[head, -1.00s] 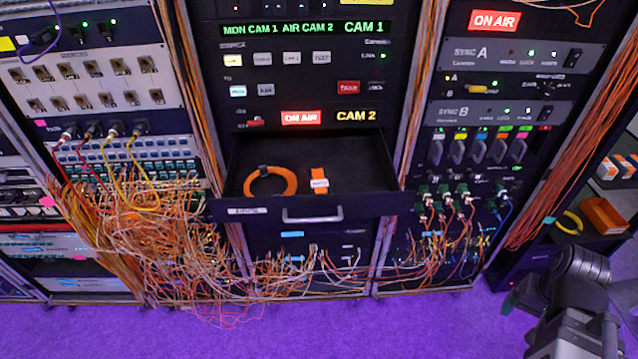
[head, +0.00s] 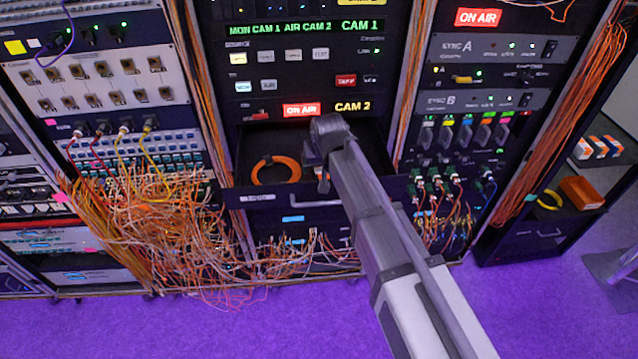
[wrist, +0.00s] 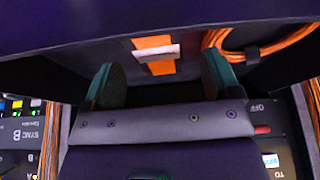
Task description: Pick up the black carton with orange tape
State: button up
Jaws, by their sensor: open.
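The black carton with orange tape (wrist: 155,43) lies in the open black drawer (wrist: 60,55). In the wrist view I see its orange strip and white label; its black sides blend into the dark drawer. My gripper (wrist: 162,78) is open, with one finger on each side of the carton's strip and nothing between them that I can tell is gripped. In the head view my gripper (head: 323,182) reaches down into the right part of the drawer (head: 290,201), and my arm hides the carton there.
An orange cable coil (head: 275,171) lies in the drawer left of my gripper; it also shows in the wrist view (wrist: 262,44). Tangled patch cables (head: 150,230) hang at left. An orange box (head: 581,192) and a yellow coil (head: 549,200) sit on the right shelf.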

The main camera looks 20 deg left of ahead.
aim_at(321, 171)
jog(key=shift+f, duration=0.15)
jog(key=b+x, duration=0.4)
jog(key=x, duration=0.1)
jog(key=shift+f+b, duration=0.15)
jog(key=shift+b, duration=0.2)
jog(key=shift+r, duration=0.25)
jog(key=shift+w+f, duration=0.1)
jog(key=shift+c, duration=0.4)
jog(key=c, duration=1)
